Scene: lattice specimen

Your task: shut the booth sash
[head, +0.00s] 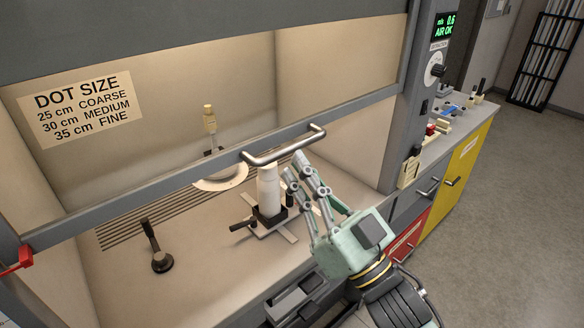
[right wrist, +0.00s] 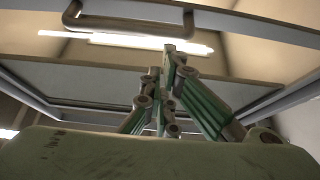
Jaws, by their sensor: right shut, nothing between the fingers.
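The booth sash is a clear pane with a grey bottom rail (head: 130,203), which slants across the head view. It stands part way up, with an open gap between the rail and the bench floor. A metal bar handle (head: 284,147) sticks out from the rail; it also shows at the top of the right wrist view (right wrist: 130,27). My right gripper (head: 301,166) is shut and empty, its fingertips just below the handle's right part. In the right wrist view the fingertips (right wrist: 169,50) point up near the bar; I cannot tell whether they touch. My left gripper is out of view.
Inside the booth stand a white cylinder (head: 268,188) on a small stand, a black-based lever (head: 158,250) and a round pale plate (head: 221,178). A red clip (head: 15,263) is at the left frame. Small items sit on the side counter (head: 452,126); floor at right is clear.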

